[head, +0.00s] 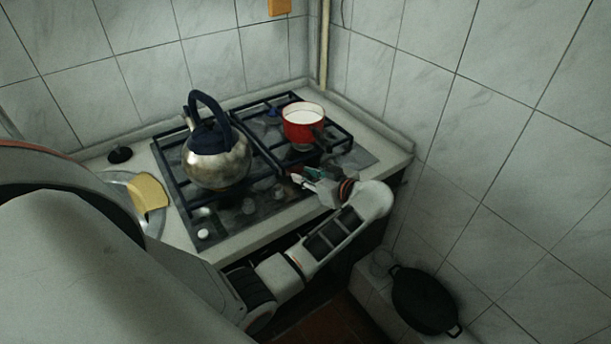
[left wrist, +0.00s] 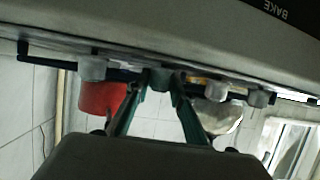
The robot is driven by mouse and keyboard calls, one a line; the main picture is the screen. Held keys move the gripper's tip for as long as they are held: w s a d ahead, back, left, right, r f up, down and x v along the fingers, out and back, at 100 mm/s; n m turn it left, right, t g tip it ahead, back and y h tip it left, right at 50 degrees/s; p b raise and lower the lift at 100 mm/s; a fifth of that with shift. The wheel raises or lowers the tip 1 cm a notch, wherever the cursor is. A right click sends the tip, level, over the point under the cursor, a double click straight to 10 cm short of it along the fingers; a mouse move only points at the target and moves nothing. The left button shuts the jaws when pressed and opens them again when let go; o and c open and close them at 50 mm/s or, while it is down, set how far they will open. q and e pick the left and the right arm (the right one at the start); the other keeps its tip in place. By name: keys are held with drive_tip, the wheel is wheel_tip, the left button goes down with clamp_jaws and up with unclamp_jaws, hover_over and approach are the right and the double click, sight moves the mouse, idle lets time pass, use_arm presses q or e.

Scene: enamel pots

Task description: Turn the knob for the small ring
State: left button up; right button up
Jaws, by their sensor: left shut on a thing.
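The stove (head: 225,228) has a row of pale knobs along its front edge. A white knob (head: 203,234) is at the left end, and greyer knobs (head: 249,206) sit further right. My left gripper (head: 299,177) is at the right part of this row. In the left wrist view its two green fingers (left wrist: 160,84) close on a grey knob (left wrist: 158,76). The fingers and wrist mostly hide this knob in the head view. Other knobs (left wrist: 92,68) show on both sides of it. The frames do not show which ring it serves. My right gripper is not in view.
A plate (head: 118,186) with a yellow piece (head: 149,193) lies left. A black pan (head: 425,299) is low at the right.

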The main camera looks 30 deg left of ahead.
use_arm(q)
drive_tip(key=shift+n+g, duration=0.6)
drive_tip(key=shift+g+y, duration=0.3)
drive_tip(key=o, duration=1.1)
drive_tip(key=shift+a, duration=0.1)
drive_tip(key=shift+o, duration=0.2)
